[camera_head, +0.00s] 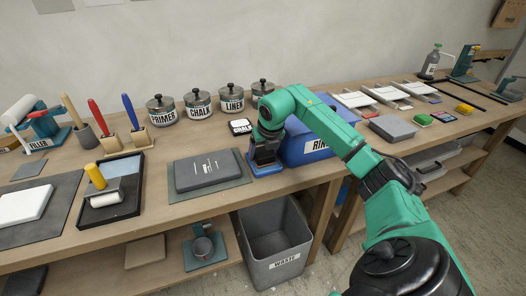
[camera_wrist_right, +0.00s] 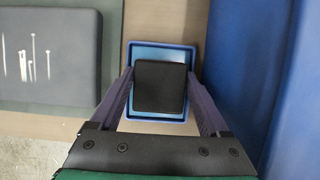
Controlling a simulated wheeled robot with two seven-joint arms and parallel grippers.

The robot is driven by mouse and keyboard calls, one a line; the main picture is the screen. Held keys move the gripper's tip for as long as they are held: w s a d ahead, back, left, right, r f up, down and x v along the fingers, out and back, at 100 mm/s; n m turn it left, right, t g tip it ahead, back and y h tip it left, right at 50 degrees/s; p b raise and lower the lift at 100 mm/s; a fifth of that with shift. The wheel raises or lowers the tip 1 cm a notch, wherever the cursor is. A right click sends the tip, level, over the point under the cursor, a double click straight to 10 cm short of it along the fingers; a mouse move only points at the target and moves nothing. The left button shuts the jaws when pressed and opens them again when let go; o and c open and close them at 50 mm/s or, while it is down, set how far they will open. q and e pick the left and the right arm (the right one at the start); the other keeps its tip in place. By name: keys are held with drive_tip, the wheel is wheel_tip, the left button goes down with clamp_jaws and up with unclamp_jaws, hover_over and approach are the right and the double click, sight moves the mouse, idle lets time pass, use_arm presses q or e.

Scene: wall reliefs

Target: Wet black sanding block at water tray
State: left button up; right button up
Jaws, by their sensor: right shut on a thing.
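The black sanding block (camera_wrist_right: 160,87) is between the fingers of my right gripper (camera_wrist_right: 163,92) in the right wrist view. The gripper is shut on it. Beneath the block is the small blue water tray (camera_wrist_right: 190,54), with light blue water showing around the block. The block lies within the tray's outline; I cannot tell if it touches the water. In the head view my right gripper (camera_head: 264,158) points down over the tray (camera_head: 252,171), hiding the block or most of it. My left gripper is not in view.
A dark grey slab (camera_head: 206,171) on a green mat lies left of the tray. A blue rinse bin (camera_head: 312,146) stands close on the right. Lidded jars (camera_head: 197,103) stand behind. A grey waste bin (camera_head: 273,240) is below the bench edge.

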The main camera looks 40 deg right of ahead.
sight(263, 151)
drive_tip(key=shift+s+a+f, duration=0.15)
drive_tip(key=shift+f, duration=0.25)
drive_tip(key=shift+r+p, duration=0.55)
drive_tip(key=r+p, duration=0.2)
drive_tip(key=r, duration=0.1)
drive_tip(key=r+p, duration=0.3)
drive_tip(key=shift+w+d+r, duration=0.2)
